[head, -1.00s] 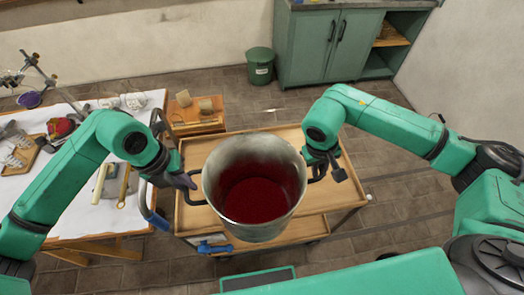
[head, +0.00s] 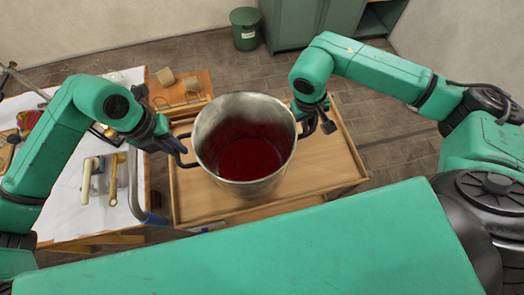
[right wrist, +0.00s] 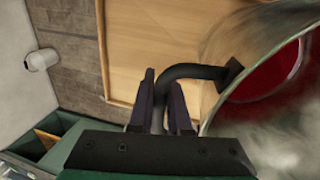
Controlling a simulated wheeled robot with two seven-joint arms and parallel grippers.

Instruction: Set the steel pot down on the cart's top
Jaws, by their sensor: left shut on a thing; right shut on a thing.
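The steel pot (head: 245,183) holds dark red contents and is upright in the head view. It appears over the wooden top of the cart (head: 330,175); I cannot tell whether its base touches the top. My left gripper (head: 178,146) is shut on the pot's left handle. My right gripper (head: 318,122) is shut on the right handle. In the right wrist view, the fingers (right wrist: 162,105) close around the black handle (right wrist: 195,72), with the pot's rim (right wrist: 262,72) at the right. The pot's base is hidden.
A table with a white cloth (head: 75,205) stands left of the cart, with tools on it. A wooden box (head: 185,95) is behind the cart's left. A green bin (head: 245,28) stands on the floor further back. Bare cart top shows around the pot.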

